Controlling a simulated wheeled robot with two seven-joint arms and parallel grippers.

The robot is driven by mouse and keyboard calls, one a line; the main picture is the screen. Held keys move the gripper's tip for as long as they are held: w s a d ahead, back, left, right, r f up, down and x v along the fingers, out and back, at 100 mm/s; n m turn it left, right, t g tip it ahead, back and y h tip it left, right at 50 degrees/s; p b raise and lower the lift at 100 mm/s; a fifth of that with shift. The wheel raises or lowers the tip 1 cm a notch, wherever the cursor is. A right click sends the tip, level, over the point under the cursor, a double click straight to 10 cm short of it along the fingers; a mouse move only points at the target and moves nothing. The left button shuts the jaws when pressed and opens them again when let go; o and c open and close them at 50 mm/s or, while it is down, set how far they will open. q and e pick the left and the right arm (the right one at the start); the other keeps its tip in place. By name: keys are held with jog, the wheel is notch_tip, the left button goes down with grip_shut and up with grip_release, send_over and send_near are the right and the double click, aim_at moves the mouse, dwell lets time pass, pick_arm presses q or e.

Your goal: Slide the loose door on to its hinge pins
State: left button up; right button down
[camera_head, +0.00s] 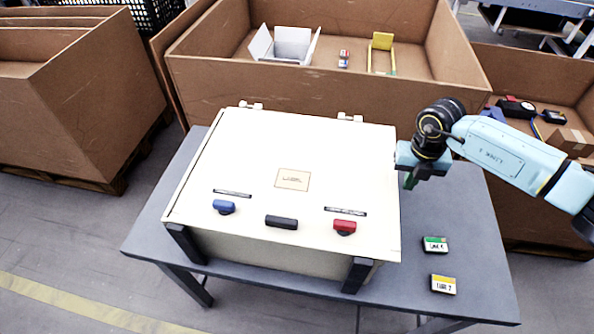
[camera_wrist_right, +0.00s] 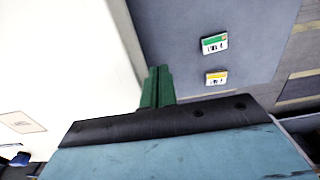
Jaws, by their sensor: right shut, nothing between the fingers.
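A cream door panel (camera_head: 290,150) lies over the top of a cream box (camera_head: 270,256) on the grey table. Two light hinge parts, a left hinge (camera_head: 250,105) and a right hinge (camera_head: 350,117), show at its far edge. I cannot tell whether the pins are inside them. My right gripper (camera_head: 410,180) is beside the door's right edge, shut and empty. In the right wrist view its green fingers (camera_wrist_right: 157,88) are together, just beside the door's cream surface (camera_wrist_right: 60,60). My left gripper is not in view.
A green-labelled block (camera_head: 435,244) and a yellow-labelled block (camera_head: 443,284) lie on the table (camera_head: 475,225) at the right. Blue knob (camera_head: 224,207), black handle (camera_head: 281,222) and red knob (camera_head: 344,227) stand on the door. A large cardboard bin (camera_head: 290,95) stands behind the table.

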aim_at(393, 181)
dwell(0.3)
jog(key=shift+w+a+f, duration=0.1)
jog(key=shift+a+f, duration=0.1)
jog(key=shift+a, duration=0.05)
jog(key=shift+a, duration=0.25)
dwell(0.4)
jog(key=shift+w+a+b, duration=0.15)
jog(key=shift+w+a, duration=0.05)
jog(key=shift+a, duration=0.55)
jog(key=shift+w+a+b, duration=0.15)
jog(key=shift+w+a, duration=0.05)
jog(key=shift+a, duration=0.5)
